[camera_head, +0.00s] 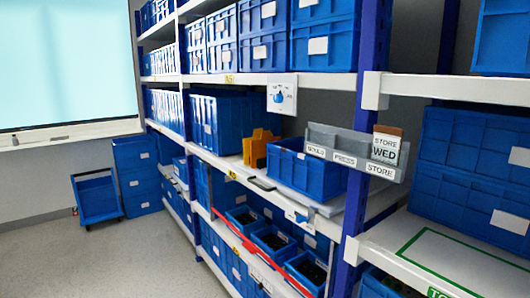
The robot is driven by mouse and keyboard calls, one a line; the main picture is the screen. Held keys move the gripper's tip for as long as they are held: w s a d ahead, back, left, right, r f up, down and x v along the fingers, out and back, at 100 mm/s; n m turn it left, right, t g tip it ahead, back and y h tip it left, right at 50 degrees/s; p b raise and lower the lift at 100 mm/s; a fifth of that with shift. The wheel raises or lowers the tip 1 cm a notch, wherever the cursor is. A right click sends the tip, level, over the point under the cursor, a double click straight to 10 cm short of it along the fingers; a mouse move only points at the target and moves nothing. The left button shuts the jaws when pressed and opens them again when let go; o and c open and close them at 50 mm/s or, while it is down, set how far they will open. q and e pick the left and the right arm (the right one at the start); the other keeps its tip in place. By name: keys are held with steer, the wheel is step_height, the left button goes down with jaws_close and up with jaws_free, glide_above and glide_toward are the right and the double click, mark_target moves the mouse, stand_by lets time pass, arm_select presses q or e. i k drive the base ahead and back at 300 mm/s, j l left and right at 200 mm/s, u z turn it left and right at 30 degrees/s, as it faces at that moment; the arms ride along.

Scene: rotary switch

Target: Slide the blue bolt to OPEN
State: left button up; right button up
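A small white fitting (300,216) with a bluish part sits on the front edge of the middle shelf, below the blue bin. It may be the bolt, but it is too small to tell its position or read any OPEN mark. A white panel (282,94) with a blue rotary knob (279,98) hangs under the upper shelf edge. Neither of my grippers shows in the head view.
A blue bin (305,172) and a yellow holder (259,148) stand on the middle shelf. A dark handle (262,184) lies at its edge. A grey rack (345,148) holds cards on the right. A red rail (262,257) runs below.

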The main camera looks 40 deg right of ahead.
mark_target(300, 219)
steer(key=z, duration=1.4)
